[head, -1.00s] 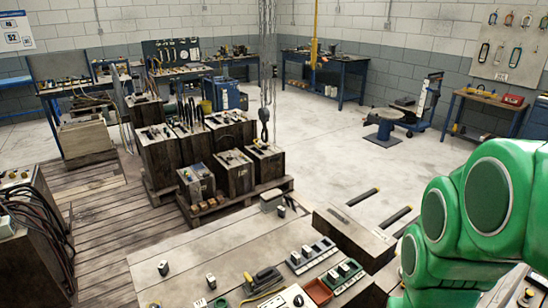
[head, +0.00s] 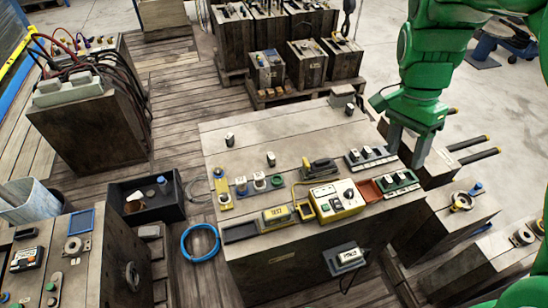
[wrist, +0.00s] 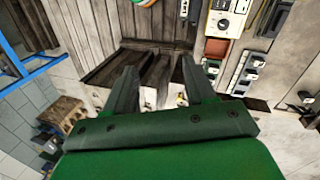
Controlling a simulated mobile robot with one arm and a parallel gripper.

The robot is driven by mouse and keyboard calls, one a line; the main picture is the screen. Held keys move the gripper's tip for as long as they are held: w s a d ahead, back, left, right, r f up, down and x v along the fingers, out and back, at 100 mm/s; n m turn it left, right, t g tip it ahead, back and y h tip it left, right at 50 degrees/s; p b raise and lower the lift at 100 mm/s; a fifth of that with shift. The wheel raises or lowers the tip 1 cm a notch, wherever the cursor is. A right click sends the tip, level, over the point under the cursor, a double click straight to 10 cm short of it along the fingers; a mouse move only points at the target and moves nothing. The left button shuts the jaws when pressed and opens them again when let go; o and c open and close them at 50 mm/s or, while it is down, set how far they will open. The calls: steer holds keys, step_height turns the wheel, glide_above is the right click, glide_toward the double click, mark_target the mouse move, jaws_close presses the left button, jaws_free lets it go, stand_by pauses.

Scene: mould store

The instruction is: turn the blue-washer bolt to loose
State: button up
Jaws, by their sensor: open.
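On the wooden bench top (head: 250,140), in the head view, a row of small upright fittings stands near the front left. One with a blue base (head: 241,187) seems to be the blue-washer bolt; it is too small to tell how it is turned. A pale-topped one (head: 259,183) and a green-based one (head: 277,181) stand to its right. My gripper (head: 407,150) is open and empty, pointing down at the bench's right end, well to the right of the bolt. The wrist view shows both fingers (wrist: 160,82) apart with nothing between them. I cannot pick out the bolt there.
A yellow-edged control box (head: 336,199) and a red tray (head: 369,190) stand between my gripper and the bolt. Dark switch strips (head: 370,157) lie close to my gripper. A black crate (head: 146,199) stands left of the bench.

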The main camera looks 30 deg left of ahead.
steer(key=w+a+f+m+h, duration=0.1)
steer(key=w+a+f+m, duration=0.1)
steer(key=w+a, duration=0.3)
steer(key=w+a+f+m, duration=0.1)
steer(key=w+a, duration=0.2)
steer(key=a, duration=0.5)
steer(key=m+t+h, duration=0.2)
steer(key=m, duration=0.6)
glide_toward(217, 170)
steer(key=shift+x, duration=4.35)
steer(key=shift+w, duration=0.1)
steer(key=shift+y, duration=0.3)
jaws_close()
